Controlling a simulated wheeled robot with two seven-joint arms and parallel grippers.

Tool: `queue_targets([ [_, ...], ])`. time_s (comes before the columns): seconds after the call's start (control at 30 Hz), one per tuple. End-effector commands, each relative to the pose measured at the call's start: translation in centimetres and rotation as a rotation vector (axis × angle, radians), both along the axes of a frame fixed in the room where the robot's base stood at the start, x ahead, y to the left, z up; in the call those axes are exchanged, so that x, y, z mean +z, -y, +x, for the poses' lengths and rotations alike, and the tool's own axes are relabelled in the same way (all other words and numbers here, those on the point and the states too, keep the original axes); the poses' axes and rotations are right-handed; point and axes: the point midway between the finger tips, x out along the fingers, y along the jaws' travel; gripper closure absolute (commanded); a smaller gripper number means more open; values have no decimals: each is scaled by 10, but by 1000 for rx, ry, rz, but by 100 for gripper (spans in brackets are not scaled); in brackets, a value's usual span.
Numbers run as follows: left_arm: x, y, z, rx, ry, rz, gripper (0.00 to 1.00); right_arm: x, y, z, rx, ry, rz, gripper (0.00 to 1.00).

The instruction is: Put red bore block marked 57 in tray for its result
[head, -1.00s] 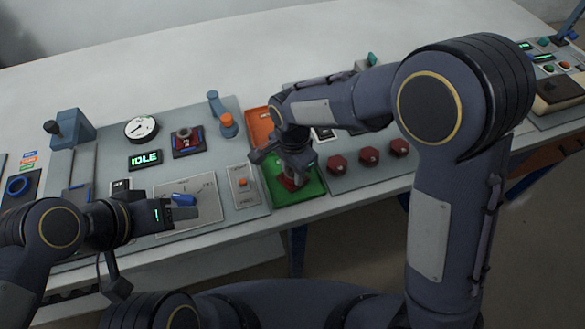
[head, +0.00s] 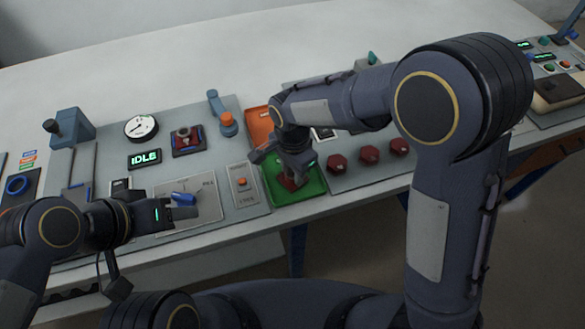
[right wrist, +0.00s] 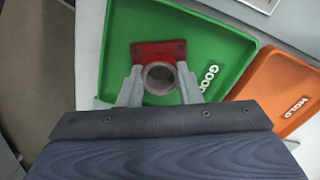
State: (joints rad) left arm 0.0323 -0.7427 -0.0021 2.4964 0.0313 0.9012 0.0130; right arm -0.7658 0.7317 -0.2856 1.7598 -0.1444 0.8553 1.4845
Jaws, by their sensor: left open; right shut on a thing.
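The red bore block, a red plate with a grey ring on it, is in the right wrist view (right wrist: 159,49), over or in the green tray (right wrist: 215,40) lettered GOOD. My right gripper (right wrist: 160,82) is shut on the block's ring. In the head view the right gripper (head: 292,172) points down inside the green tray (head: 310,188), hiding most of the block. I cannot tell if the block touches the tray floor; its number is not readable. The orange tray (right wrist: 285,85), lettered HOLD, lies beside the green one. My left gripper (head: 188,206) is open near a blue lever.
A display (head: 145,160) reads IDLE below a dial gauge (head: 141,128). A red fixture (head: 187,141) with a grey ring-like piece stands right of it. Red hexagonal knobs (head: 369,155) lie right of the green tray. The table behind the panels is clear.

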Motion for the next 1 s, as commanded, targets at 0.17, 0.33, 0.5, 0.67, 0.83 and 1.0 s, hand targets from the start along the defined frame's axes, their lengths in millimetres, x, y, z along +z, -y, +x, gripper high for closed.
queue_targets([
  [0.17,0,0,0,0,0,0,51,-1,0,0,0,-1,-1,100],
  [0.33,0,0,0,0,0,0,51,-2,0,-1,0,-1,-1,100],
  [0.5,0,0,0,0,0,0,51,-2,0,-1,0,-2,-2,58],
  [0.67,0,0,0,0,0,0,51,-2,1,-1,0,-4,-3,43],
  [0.83,0,0,0,0,0,0,51,-2,1,-1,0,-4,-3,43],
  [1.0,-1,0,0,0,0,0,51,-3,1,-1,0,-5,-5,27],
])
